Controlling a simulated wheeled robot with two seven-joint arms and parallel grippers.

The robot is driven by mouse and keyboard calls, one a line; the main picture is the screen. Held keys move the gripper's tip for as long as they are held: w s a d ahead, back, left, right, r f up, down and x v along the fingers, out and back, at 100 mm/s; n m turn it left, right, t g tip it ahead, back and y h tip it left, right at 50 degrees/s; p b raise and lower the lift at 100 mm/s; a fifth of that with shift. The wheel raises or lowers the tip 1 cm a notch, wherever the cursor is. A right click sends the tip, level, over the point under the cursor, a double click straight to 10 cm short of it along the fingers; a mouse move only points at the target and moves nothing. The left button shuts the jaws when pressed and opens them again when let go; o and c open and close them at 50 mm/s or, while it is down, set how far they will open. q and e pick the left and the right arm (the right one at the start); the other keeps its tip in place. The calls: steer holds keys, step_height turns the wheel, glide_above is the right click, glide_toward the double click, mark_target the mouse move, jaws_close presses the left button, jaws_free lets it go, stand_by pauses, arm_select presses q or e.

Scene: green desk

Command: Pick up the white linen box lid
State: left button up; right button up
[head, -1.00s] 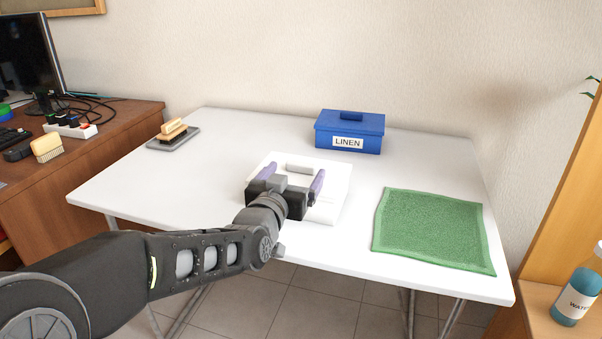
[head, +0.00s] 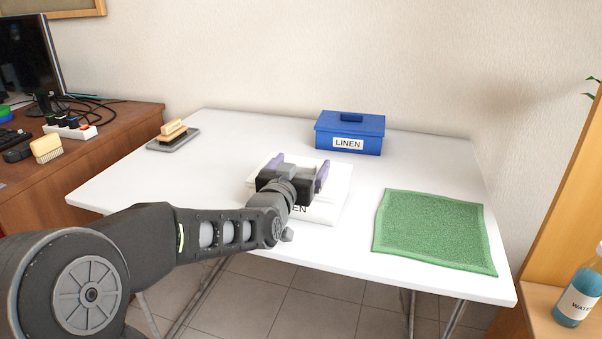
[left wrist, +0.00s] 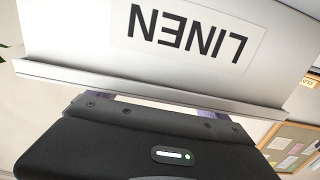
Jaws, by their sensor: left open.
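The white linen box (left wrist: 60,35) stands on the white desk; its lid (head: 341,180) shows as a white top, mostly behind my left gripper. The lid's handle is hidden behind the gripper in the head view. My left gripper (head: 297,170) is open, with purple-lined fingers spread over the lid area; I cannot tell whether they touch it. In the left wrist view the box front with its LINEN label (left wrist: 190,35) appears upside down, and the lid's rim (left wrist: 140,86) runs just beyond the gripper body. My right gripper is not in view.
A blue LINEN box (head: 349,133) stands at the back of the desk (head: 200,180). A green cloth (head: 435,232) lies at the right. A brush on a grey pad (head: 173,140) sits at the back left.

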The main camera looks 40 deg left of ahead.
mark_target(301, 163)
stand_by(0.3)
arm_select(q)
steer(key=c, duration=1.5)
steer(key=shift+o, duration=0.2)
steer(key=shift+r, duration=0.1)
step_height(301, 163, up, 10)
steer(key=p, duration=0.3)
